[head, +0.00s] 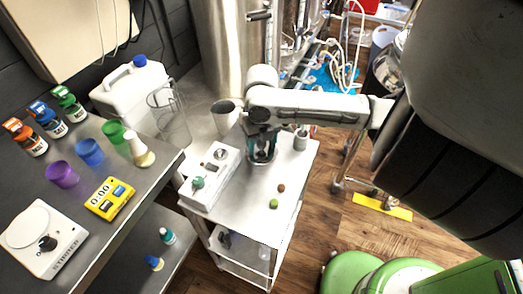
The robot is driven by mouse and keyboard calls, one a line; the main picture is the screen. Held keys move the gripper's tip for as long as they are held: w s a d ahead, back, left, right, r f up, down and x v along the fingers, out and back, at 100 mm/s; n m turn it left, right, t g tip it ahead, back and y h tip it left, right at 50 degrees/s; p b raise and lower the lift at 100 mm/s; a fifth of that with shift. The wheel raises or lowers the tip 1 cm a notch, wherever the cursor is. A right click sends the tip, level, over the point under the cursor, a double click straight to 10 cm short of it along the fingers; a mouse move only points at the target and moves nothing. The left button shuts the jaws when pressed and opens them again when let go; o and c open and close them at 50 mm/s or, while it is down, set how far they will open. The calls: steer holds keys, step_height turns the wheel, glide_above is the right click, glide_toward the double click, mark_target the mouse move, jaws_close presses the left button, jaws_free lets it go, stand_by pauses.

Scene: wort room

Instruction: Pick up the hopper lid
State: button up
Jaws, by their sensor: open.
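My gripper (262,155) points down over the top of a small white cart (245,205), near its back. Its jaws are open, with dark and teal parts around the fingertips. A clear or dark round thing seems to be between or just below the fingers, but the gripper and wrist hide most of it. I cannot tell whether the fingers touch it. I cannot pick out the hopper lid for certain; it may be hidden under the gripper.
On the cart are a white device (212,178) with a green knob, a grey cup (300,139), a green ball (273,204) and a brown ball (281,188). A metal mug (226,113) stands behind. A dark bench (110,235) with cups and bottles is left.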

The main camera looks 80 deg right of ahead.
jaws_close()
stand_by(0.5)
steer(key=shift+r, duration=0.15)
